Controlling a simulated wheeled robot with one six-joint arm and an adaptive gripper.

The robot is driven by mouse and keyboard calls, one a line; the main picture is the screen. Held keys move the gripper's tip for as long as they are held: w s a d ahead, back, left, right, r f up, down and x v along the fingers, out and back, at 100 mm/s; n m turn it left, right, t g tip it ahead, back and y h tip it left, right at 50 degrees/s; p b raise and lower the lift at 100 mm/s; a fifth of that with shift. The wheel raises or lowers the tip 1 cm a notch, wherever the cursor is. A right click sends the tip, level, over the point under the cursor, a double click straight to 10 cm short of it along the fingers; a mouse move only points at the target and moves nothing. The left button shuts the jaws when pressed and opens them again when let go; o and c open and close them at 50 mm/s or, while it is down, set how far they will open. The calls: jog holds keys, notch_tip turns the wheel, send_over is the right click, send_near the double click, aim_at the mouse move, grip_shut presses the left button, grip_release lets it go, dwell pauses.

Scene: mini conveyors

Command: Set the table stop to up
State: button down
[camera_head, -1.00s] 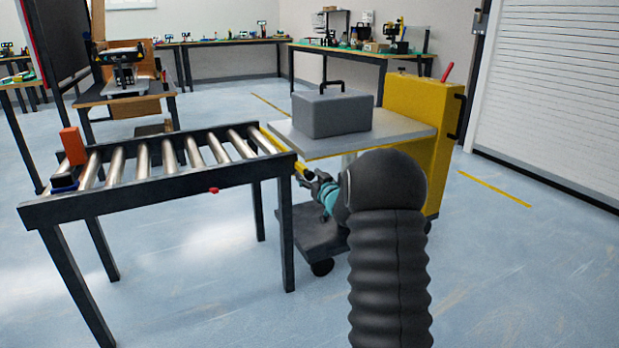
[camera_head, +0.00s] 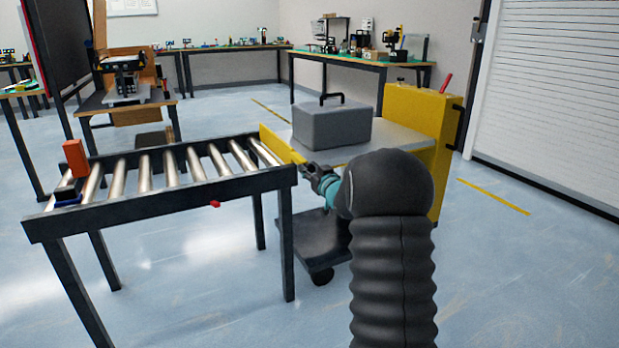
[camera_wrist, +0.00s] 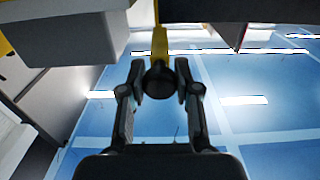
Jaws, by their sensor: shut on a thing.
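The table stop is a yellow plate (camera_head: 280,144) across the right end of the roller table (camera_head: 165,203). It stands above the level of the rollers, between the table and the cart. In the wrist view its yellow edge (camera_wrist: 159,42) runs away from a dark round knob (camera_wrist: 159,79). My gripper (camera_head: 309,170) is at the near end of the stop. In the wrist view my gripper (camera_wrist: 160,84) has its two fingers on either side of the knob and is shut on it. In the head view my gripper hides the knob.
A cart with a grey top (camera_head: 395,140) and yellow upright (camera_head: 412,118) stands close beyond the stop, carrying a grey case (camera_head: 332,126). An orange block (camera_head: 75,158) is at the table's left end. A small red knob (camera_head: 215,204) is on the front rail. The floor in front is clear.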

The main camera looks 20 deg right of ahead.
jog(key=c, duration=0.8)
grip_release()
jog(key=s, duration=1.2)
jog(key=shift+d, duration=0.2)
jog(key=shift+f, duration=0.1)
